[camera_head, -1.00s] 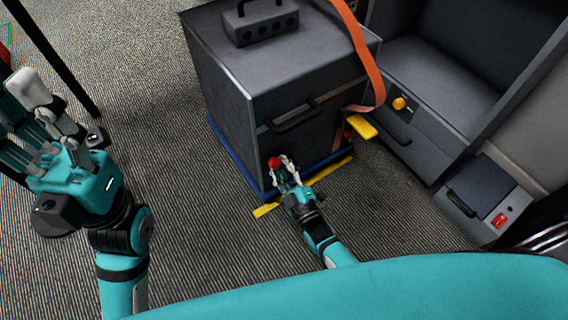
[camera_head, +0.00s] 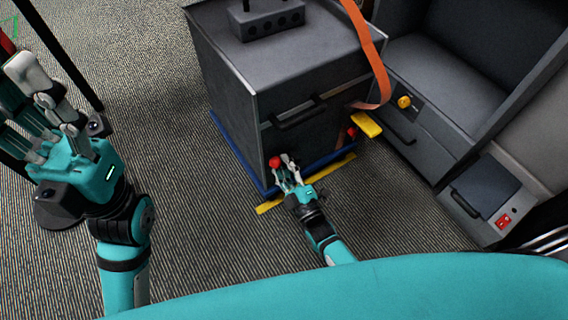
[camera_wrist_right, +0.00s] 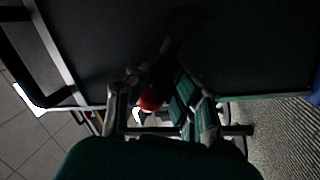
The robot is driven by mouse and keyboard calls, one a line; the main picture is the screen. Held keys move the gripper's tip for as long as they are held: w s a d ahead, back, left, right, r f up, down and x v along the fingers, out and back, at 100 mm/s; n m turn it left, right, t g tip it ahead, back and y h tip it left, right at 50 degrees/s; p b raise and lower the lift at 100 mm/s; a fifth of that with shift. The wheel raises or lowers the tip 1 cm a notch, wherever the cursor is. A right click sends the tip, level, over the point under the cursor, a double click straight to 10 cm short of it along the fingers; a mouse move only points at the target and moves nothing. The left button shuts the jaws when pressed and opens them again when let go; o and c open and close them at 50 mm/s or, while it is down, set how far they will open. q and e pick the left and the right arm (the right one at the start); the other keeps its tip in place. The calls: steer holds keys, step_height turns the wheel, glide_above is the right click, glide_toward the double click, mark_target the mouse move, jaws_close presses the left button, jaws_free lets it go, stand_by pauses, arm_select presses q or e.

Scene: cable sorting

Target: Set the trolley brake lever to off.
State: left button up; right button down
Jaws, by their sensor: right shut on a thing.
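The trolley is a dark grey cabinet (camera_head: 228,95) on a blue base (camera_head: 232,150), in the middle of the head view. Its brake lever ends in a red knob (camera_head: 275,162) low at the front left corner. My right gripper (camera_head: 284,170) is shut on the brake lever at this knob. In the right wrist view the red knob (camera_wrist_right: 151,99) sits between the fingers; the lever's shaft is mostly hidden in shadow and by the fingers. My left gripper (camera_head: 38,125) is open and empty at the far left, away from the trolley.
A yellow strip (camera_head: 335,170) lies on the floor along the trolley's front. A yellow pedal-like piece (camera_head: 367,124) and an orange strap (camera_head: 376,62) are at its right. A grey cabinet (camera_head: 437,155) and a box with a red switch (camera_head: 503,221) stand further right. Carpet (camera_head: 165,215) is clear at left.

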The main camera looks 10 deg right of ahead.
mark_target(274, 133)
steer(key=shift+s+a, duration=0.1)
steer(key=shift+a, duration=0.35)
steer(key=c, duration=1.1)
jaws_free()
steer(key=shift+o, duration=0.6)
steer(key=shift+r, duration=0.1)
steer(key=shift+d, duration=0.15)
step_height(274, 133, up, 10)
steer(key=shift+f, duration=0.1)
